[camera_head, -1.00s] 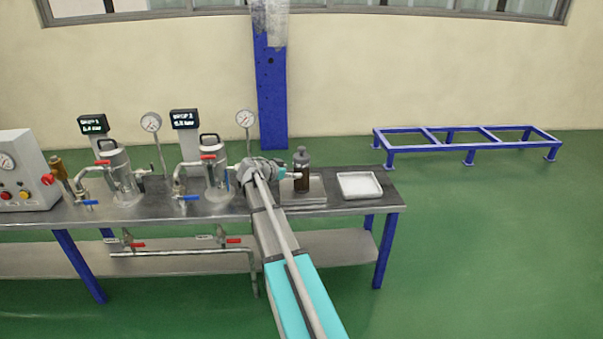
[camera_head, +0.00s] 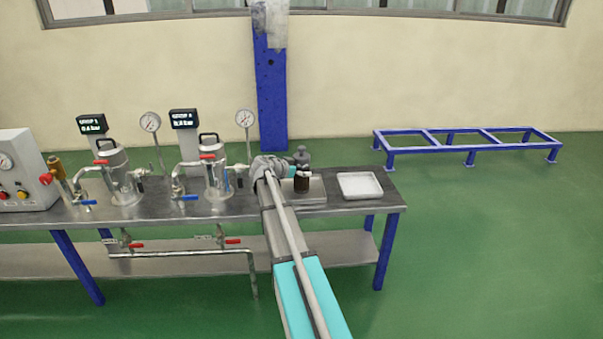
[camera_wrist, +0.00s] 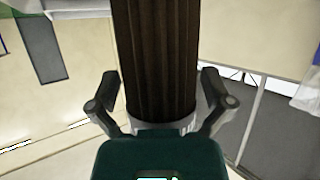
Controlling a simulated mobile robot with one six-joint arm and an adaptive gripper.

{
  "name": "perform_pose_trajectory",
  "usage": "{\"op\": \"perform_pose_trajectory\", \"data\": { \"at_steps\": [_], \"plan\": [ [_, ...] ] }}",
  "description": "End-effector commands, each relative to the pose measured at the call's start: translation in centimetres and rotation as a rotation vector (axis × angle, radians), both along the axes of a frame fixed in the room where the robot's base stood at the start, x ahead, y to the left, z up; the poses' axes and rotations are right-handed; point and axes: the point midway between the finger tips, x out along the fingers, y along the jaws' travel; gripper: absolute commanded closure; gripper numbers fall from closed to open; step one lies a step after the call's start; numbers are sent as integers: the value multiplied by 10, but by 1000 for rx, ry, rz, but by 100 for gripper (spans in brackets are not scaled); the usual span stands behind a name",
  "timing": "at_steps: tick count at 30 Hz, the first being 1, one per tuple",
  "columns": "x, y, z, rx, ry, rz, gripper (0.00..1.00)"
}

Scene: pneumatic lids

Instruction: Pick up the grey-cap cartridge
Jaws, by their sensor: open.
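The grey-cap cartridge (camera_head: 302,184) stands upright on a flat metal plate at the right part of the bench in the head view. Its grey cap shows above my gripper (camera_head: 297,172) and its dark brown body below, with the middle covered by the gripper. In the wrist view the ribbed brown cartridge body (camera_wrist: 156,55) fills the middle, with a pale grey band near the gripper's palm. The open fingers of my gripper (camera_wrist: 158,97) stand on both sides of it. A gap shows beside each finger higher up; lower contact is unclear.
A white tray (camera_head: 360,186) lies right of the plate (camera_head: 316,198), near the bench's right end. A blue post (camera_head: 272,100) rises behind the bench.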

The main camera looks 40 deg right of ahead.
Motion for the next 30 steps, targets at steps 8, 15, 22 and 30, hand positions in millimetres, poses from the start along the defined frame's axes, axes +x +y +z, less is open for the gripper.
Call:
{"op": "perform_pose_trajectory", "data": {
  "at_steps": [8,15,22,30],
  "plan": [
    [0,0,0,0,0,0,32],
    [0,0,0,0,0,0,76],
    [0,0,0,0,0,0,77],
    [0,0,6,-1,0,0,77]
  ]
}}
